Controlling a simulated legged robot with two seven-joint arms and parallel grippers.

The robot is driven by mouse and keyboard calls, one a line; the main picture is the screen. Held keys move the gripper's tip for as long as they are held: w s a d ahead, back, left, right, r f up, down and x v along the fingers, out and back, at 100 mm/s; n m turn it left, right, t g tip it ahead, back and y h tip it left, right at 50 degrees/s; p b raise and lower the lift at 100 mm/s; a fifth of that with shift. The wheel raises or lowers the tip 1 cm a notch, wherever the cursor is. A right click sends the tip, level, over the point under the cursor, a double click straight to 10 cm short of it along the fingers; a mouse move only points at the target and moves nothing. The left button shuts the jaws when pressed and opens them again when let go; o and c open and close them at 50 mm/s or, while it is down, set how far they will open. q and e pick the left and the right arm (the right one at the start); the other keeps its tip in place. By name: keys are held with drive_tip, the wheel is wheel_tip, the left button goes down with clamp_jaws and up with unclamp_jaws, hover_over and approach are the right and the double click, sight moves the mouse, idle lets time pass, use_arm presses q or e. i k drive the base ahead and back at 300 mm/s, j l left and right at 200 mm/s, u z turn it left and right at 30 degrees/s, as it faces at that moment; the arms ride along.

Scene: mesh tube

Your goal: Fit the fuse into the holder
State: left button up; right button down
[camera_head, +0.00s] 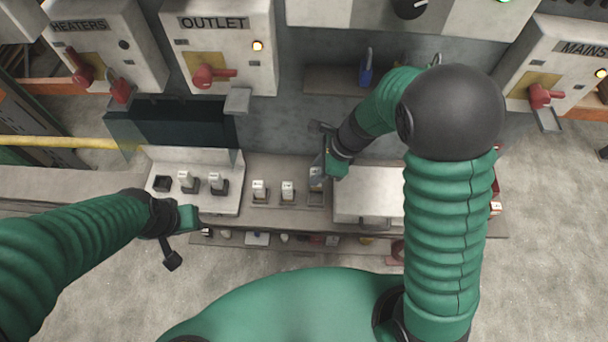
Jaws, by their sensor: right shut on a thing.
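A white fuse panel (226,205) stands at the left of the bench. It has a dark empty holder (162,184) at its left and two holders with white-topped fuses (187,180) in them. To its right, two loose white fuses (259,188) stand upright on the bench. My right gripper (318,166) points down at the right end of that row and is shut on a third white fuse (316,181); I cannot tell whether it is lifted. My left gripper (180,240) is in front of the panel, away from the fuses; its jaws are unclear.
A raised dark transparent cover (170,125) stands behind the panel. A white box (368,193) is right of the held fuse. Wall boxes with red switches, OUTLET (220,45) and MAINS (560,65), hang behind. Small items lie on a low ledge (310,240) in front.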

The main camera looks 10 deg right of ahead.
sight(163, 185)
drive_tip(key=k, duration=0.5)
drive_tip(key=i+j, duration=0.1)
drive_tip(key=j, duration=0.4)
drive_tip(key=i+j, duration=0.1)
drive_tip(key=j, duration=0.4)
drive_tip(key=i+j, duration=0.15)
drive_tip(key=j, duration=0.4)
drive_tip(key=i+j, duration=0.65)
drive_tip(key=j, duration=0.15)
